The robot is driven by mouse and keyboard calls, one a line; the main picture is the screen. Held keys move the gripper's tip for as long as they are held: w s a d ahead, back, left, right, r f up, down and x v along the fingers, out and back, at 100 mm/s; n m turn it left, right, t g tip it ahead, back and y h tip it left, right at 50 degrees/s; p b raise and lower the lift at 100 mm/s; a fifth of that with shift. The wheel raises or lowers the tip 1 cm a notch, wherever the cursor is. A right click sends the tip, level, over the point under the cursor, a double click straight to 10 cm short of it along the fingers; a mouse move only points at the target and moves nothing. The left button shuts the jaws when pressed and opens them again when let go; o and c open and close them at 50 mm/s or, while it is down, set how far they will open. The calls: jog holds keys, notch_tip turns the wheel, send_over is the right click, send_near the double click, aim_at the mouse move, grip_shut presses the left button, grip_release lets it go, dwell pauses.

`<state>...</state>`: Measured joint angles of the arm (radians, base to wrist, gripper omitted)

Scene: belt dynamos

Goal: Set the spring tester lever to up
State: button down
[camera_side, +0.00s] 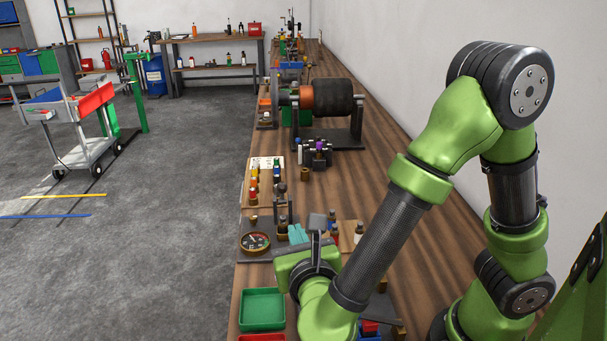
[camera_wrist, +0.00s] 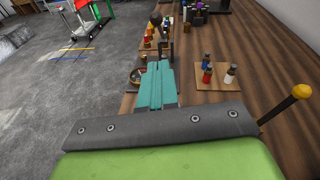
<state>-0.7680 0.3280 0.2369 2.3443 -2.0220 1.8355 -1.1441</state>
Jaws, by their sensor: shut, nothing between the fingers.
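The device that looks like the spring tester stands on a dark base on the bench, with a round dial gauge (camera_side: 255,241) and an upright post (camera_side: 281,206). The dial is partly hidden behind my fingers in the wrist view (camera_wrist: 135,75). My gripper (camera_side: 298,234) has its teal fingers together and empty, just right of the dial and in front of the post. The fingers also show in the wrist view (camera_wrist: 156,78). I cannot make out the tester's lever or its position. A dark rod with a yellow knob (camera_wrist: 300,91) rises at the right of the wrist view; I cannot tell what it belongs to.
A green tray (camera_side: 262,309) lies on the bench nearer the camera. A board with small bottles (camera_wrist: 214,74) lies right of my fingers. A row of coloured bottles (camera_side: 253,182) and a large dark roller (camera_side: 335,97) stand farther back. The wall bounds the right.

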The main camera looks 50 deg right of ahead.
aim_at(285, 185)
jog(key=shift+r+x, duration=0.45)
jog(key=shift+x, duration=1.4)
jog(key=shift+r+x, duration=0.45)
jog(key=shift+x, duration=1.45)
jog(key=shift+r+x, duration=0.45)
jog(key=shift+x, duration=1.4)
jog(key=shift+w+d, duration=0.2)
jog(key=shift+w+d+r+g, duration=0.3)
jog(key=shift+r+g, duration=0.1)
jog(key=shift+r, duration=0.25)
jog(key=w+d+r+g+y, duration=0.4)
jog(key=w+d+r, duration=0.3)
jog(key=w+d, duration=0.4)
jog(key=shift+w+d+m, duration=0.3)
jog(key=shift+w+d, duration=0.05)
